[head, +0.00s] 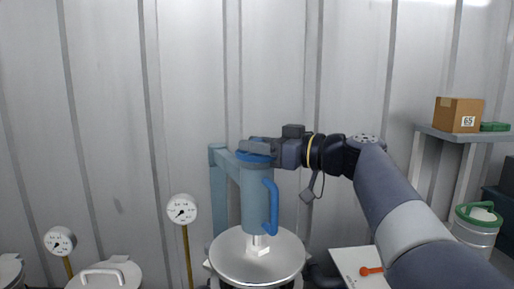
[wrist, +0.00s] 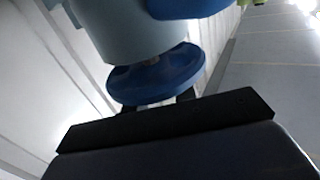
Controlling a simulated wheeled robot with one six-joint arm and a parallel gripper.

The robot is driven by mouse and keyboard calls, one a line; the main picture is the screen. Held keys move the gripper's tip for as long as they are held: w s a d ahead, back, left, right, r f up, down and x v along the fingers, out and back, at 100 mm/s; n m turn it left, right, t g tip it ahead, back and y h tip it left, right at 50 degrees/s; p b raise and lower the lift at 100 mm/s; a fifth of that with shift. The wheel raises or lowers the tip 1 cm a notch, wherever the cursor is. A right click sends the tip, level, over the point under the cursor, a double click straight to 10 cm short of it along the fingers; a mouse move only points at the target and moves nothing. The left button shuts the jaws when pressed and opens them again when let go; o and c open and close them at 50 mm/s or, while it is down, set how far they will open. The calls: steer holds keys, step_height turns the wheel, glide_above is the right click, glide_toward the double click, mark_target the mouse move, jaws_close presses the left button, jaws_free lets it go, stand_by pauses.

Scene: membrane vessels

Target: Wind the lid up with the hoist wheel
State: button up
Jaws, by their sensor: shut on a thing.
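The blue hoist wheel (head: 256,157) sits on top of the light blue hoist body (head: 255,205), which hangs from a blue-grey post and arm. The wheel also shows in the wrist view (wrist: 158,75). My gripper (head: 257,147) comes in from the right at the top of the hoist and is shut on the wheel; its fingers are mostly hidden in the wrist view. A blue curved handle (head: 271,206) is on the hoist's right side. The round steel lid (head: 257,257) is below, joined to the hoist by a short white fitting. Whether the lid touches its vessel I cannot tell.
Two dial gauges on brass stems (head: 182,209) (head: 60,241) stand to the left, beside another handled lid (head: 104,276). A white panel with an orange lever (head: 371,271) is right of the lid. A shelf (head: 466,133) holds a cardboard box (head: 458,114).

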steer(key=o, duration=1)
steer(key=shift+c, duration=0.2)
steer(key=b+v, duration=0.1)
steer(key=v, duration=0.9)
steer(key=shift+s+d, duration=0.2)
steer(key=shift+d, duration=0.15)
steer(key=p+x, duration=0.1)
steer(key=x, duration=0.9)
steer(key=shift+w+a, duration=0.1)
steer(key=shift+a, duration=0.25)
steer(key=shift+w+a+r+p, duration=0.1)
steer(key=shift+r+p, duration=0.05)
steer(key=shift+p, duration=0.15)
steer(key=shift+m+t, duration=0.3)
steer(key=shift+t, duration=0.1)
